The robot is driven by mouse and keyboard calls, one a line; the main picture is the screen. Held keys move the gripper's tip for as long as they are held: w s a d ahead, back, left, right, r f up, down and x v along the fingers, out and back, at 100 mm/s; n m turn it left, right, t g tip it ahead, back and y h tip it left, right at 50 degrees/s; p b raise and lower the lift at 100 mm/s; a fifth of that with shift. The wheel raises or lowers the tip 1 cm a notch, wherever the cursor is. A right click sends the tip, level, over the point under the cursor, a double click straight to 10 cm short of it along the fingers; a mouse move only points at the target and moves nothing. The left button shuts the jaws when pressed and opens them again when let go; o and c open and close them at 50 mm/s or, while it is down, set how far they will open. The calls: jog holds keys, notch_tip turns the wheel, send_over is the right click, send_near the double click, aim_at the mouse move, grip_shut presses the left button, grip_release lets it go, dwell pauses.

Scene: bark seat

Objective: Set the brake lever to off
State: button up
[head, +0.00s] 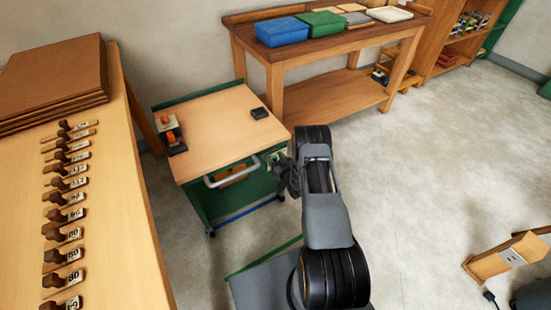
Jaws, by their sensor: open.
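A small wheeled cart (215,128) with a light wooden top and green sides stands left of my arm. A small pale plate (274,157) with dark markings is on its green side, at the right. No brake lever can be made out clearly; the area by this plate is partly covered by my gripper. My gripper (284,172) is at the end of the dark arm, close to the plate. Its fingers are small and dark, open, with nothing seen between them. I cannot tell whether they touch the cart or a lever.
An orange and black device (171,136) and a black box (259,113) are on the cart top. A grey handle (230,174) juts from its front. A bench with stamps (100,205) is at left, a workbench (300,60) behind.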

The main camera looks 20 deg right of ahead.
jog(key=shift+w, duration=0.25)
jog(key=shift+c, duration=0.2)
grip_shut()
dwell(0.3)
